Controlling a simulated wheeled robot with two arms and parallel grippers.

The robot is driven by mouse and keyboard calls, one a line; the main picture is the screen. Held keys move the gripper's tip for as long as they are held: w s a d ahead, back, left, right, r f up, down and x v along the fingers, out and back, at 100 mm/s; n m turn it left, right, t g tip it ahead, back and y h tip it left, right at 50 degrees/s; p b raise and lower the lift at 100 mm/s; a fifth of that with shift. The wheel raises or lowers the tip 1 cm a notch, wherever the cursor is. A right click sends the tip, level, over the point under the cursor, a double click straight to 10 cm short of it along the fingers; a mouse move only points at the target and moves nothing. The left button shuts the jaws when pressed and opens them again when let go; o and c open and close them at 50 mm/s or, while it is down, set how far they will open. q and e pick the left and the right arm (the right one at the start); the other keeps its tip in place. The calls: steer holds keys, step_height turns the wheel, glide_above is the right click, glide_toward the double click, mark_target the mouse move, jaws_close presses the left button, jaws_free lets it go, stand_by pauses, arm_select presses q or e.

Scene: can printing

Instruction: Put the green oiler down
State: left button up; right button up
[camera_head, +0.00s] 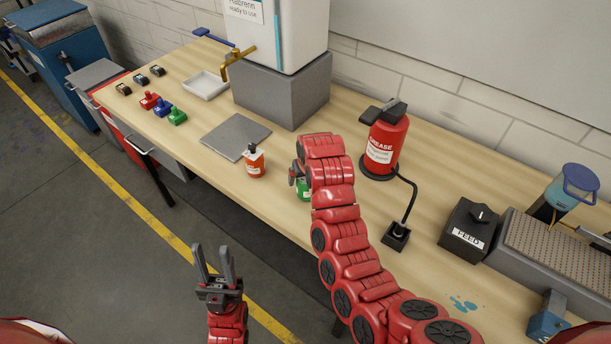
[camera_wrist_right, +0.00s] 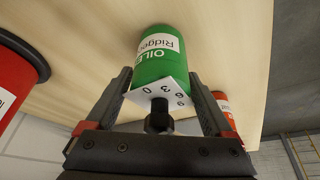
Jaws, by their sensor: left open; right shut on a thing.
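The green oiler (camera_head: 302,189) is mostly hidden behind my right arm in the head view. In the right wrist view the green oiler (camera_wrist_right: 163,55) sits between the fingers, with a white numbered plate and dark nozzle facing the camera. My right gripper (camera_wrist_right: 160,78) is shut on it; in the head view this gripper (camera_head: 297,173) is partly covered by its own arm. The oiler is over the wooden table (camera_head: 285,218) near its front edge; I cannot tell whether its base touches the top. My left gripper (camera_head: 216,258) is open and empty, off the table's front.
An orange-red bottle (camera_head: 254,162) stands left of the oiler, beside a grey plate (camera_head: 235,136). A red grease can (camera_head: 386,140) with a hose stands behind right. A feed box (camera_head: 466,228) is at the right. Small coloured items and a white tray (camera_head: 206,85) lie far left.

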steer(key=shift+f, duration=0.2)
steer(key=o, duration=1.5)
steer(key=shift+c, duration=0.2)
steer(key=shift+r, duration=0.15)
